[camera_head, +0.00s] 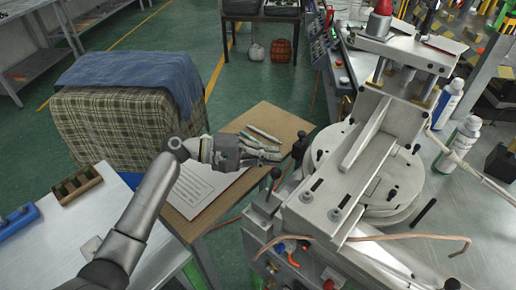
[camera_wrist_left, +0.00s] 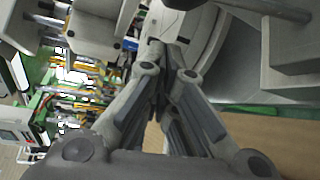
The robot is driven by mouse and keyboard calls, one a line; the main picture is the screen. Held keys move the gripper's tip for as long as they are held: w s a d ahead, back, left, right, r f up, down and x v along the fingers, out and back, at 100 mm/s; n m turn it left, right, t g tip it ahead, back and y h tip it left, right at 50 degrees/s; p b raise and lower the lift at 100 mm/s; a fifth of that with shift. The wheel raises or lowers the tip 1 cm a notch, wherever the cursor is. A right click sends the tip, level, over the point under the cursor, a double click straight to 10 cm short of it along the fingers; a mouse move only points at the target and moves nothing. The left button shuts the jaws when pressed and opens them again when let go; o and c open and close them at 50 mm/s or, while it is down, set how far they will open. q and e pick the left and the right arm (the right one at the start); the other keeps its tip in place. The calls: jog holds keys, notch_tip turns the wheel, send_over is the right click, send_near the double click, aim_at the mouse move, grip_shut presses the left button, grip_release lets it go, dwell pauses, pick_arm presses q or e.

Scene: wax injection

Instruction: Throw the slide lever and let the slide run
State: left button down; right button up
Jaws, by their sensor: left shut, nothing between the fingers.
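The wax injection machine (camera_head: 360,180) stands at the right, with metal plates over a round table. A short lever with a black knob (camera_head: 275,174) rises from the metal block at its front left corner. A second black-topped post (camera_head: 300,140) stands further back on the machine's left side. I cannot tell for sure which one is the slide lever. My left gripper (camera_head: 279,153) is shut and empty, its fingers pointing right, close to both knobs in the picture. In the left wrist view its fingers (camera_wrist_left: 165,75) are together, with the machine beyond. My right gripper is not in view.
A wooden table (camera_head: 265,118) with a printed sheet (camera_head: 205,188) and pens lies under my left arm. A plaid-covered box (camera_head: 110,125) stands behind it. A copper tube (camera_head: 410,237) crosses the machine's front. White bottles (camera_head: 459,138) stand at the right.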

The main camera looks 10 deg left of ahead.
aim_at(273, 185)
pick_arm(q)
jog(key=s, duration=0.1)
jog(key=s+p, duration=0.1)
jog(key=shift+s+a+r, duration=0.2)
jog(key=shift+s+r, duration=0.1)
jog(key=shift+r, duration=0.1)
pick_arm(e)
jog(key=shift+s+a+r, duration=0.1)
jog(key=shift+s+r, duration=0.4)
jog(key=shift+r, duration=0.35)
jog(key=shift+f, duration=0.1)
pick_arm(q)
jog(key=shift+s+a+r+m+b, duration=0.1)
jog(key=shift+s+a+m+b, duration=0.15)
jog(key=shift+b, duration=0.3)
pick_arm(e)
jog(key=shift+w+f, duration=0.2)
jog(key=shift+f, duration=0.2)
